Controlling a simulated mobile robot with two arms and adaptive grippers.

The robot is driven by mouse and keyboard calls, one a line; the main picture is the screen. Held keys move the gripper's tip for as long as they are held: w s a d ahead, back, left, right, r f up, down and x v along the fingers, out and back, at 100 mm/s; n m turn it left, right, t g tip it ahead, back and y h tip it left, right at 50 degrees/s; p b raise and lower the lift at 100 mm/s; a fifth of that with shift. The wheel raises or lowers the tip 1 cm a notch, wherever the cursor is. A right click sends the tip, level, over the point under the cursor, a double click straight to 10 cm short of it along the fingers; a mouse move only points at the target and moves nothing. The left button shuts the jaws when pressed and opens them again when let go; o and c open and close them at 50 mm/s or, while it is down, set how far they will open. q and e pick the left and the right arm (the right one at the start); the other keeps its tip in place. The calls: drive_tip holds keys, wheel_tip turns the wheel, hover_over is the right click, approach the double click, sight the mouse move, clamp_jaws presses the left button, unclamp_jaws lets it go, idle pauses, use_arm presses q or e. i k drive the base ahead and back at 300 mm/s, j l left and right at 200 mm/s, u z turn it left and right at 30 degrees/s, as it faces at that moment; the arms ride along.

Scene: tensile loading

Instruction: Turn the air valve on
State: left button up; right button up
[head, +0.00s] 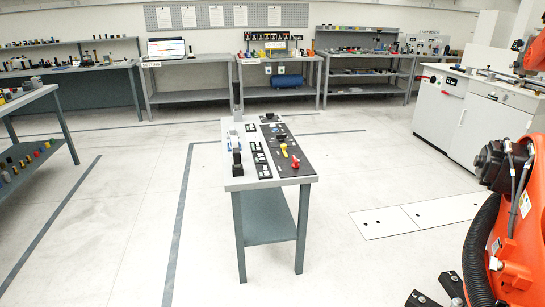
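I cannot pick out an air valve with certainty; nothing in the head view shows clearly as one. A blue cylinder (287,81) like a tank lies on the lower shelf of the back middle bench, with small light boxes just above it. On the narrow table ahead, a small yellow part (284,150) and a red part (295,162) stand on a black mat (282,142); they are too small to tell what they are. Neither of my grippers is in view.
The narrow grey table (235,184) stands mid-floor with clear floor around it. Workbenches (192,96) line the back wall. A shelf unit (65,135) is at left, a white cabinet (437,109) at right. An orange robot arm (518,225) fills the right edge.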

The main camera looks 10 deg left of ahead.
sight(295, 165)
drive_tip(key=l+u, duration=0.35)
drive_tip(key=l, duration=0.55)
drive_tip(key=l+u, duration=0.4)
drive_tip(key=l, duration=0.55)
drive_tip(key=i+j+z, duration=0.25)
drive_tip(key=i+j, duration=0.15)
drive_tip(key=i+j+z, duration=0.25)
drive_tip(key=i+j, duration=0.2)
drive_tip(key=i+j+z, duration=0.3)
drive_tip(key=j, duration=0.25)
